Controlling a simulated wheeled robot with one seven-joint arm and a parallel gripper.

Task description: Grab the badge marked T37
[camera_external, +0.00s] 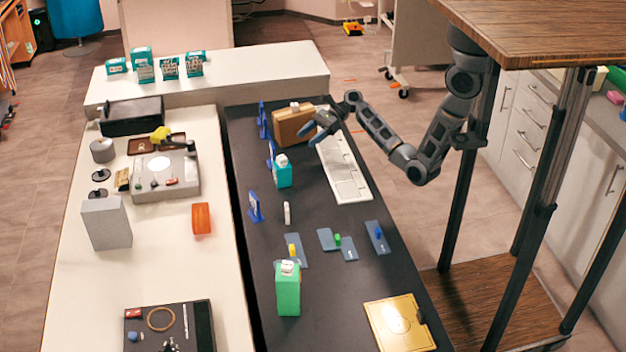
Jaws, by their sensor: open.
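Several flat blue-grey cards that look like badges lie on the dark tabletop (330,290). One card (302,257) is beside a small yellow piece (292,249). Two cards, a left one (325,236) and a right one (349,254), lie by a small green piece (338,240). Another card (373,246) at the right bears a small blue piece (378,233). Their marks are too small to read, so I cannot tell which is T37. My gripper (318,128) is open, above the far part of the dark table, near the brown case and well beyond the cards.
A brown case (290,128), a white compartment tray (345,178), a teal bottle (282,175) and blue stands (254,208) are on the dark table. Bare tabletop lies between the tray and cards.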

